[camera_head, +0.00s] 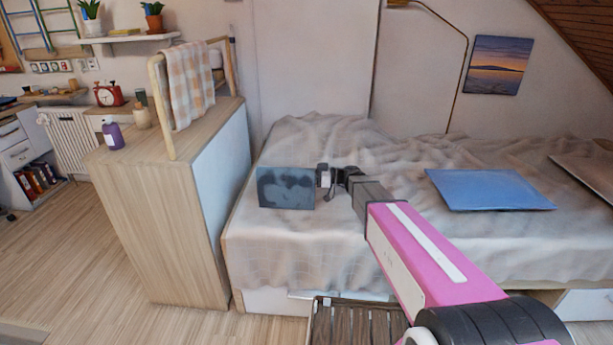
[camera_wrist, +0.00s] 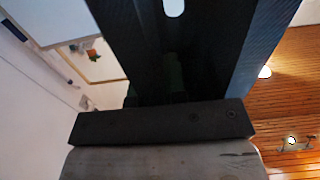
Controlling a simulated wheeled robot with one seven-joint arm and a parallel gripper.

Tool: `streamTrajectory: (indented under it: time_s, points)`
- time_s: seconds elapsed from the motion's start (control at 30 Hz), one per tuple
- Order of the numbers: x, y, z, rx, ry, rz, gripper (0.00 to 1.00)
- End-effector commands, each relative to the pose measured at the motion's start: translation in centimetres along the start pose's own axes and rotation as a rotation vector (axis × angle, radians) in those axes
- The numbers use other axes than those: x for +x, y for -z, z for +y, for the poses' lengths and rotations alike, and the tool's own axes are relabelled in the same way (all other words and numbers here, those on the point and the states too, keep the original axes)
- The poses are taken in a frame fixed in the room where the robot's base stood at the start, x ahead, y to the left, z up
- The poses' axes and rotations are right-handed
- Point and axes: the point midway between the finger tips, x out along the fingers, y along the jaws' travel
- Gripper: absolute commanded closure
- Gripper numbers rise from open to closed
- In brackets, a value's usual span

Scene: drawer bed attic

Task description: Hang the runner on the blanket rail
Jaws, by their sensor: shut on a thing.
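The runner (camera_head: 286,188) is a blue-grey rectangle with darker patches, hanging roughly upright over the near left part of the bed. My gripper (camera_head: 319,178) is shut on it at its upper right edge. In the wrist view my gripper (camera_wrist: 165,85) shows as dark, close shapes, with a dark blue surface along the right; the grip itself is hard to make out. The blanket rail (camera_head: 160,110) is a light wooden frame standing on the cabinet, left of and beyond my gripper. A checked peach-and-white cloth (camera_head: 190,85) hangs over it.
The wooden cabinet (camera_head: 165,190) stands left of the bed (camera_head: 350,230). A purple bottle (camera_head: 112,136), a beige jar (camera_head: 141,117) and a red clock (camera_head: 108,94) are near the rail. A blue flat piece (camera_head: 485,190) lies on the bed. A slatted bench (camera_head: 345,325) is in front.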

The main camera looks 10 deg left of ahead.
Motion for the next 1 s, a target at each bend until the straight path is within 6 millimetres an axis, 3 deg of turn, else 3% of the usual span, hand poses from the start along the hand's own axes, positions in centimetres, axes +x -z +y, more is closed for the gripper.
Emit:
streamTrajectory:
  time_s: [0.13, 0.17, 0.2, 0.23, 0.63, 1.0]
  points:
    - [0.0, -0.3, 0.0, 0.000, 0.000, 0.001, 1.00]
    - [0.0, -0.3, 0.0, 0.000, 0.000, 0.000, 0.81]
    - [0.0, -0.2, 0.0, 0.000, 0.000, 0.000, 0.68]
    - [0.0, -0.2, 0.0, 0.000, 0.000, 0.000, 0.62]
    - [-0.5, 0.0, 0.0, 0.001, -0.001, 0.000, 0.62]
    - [-7.2, 0.0, 0.0, 0.000, -0.003, 0.000, 0.62]
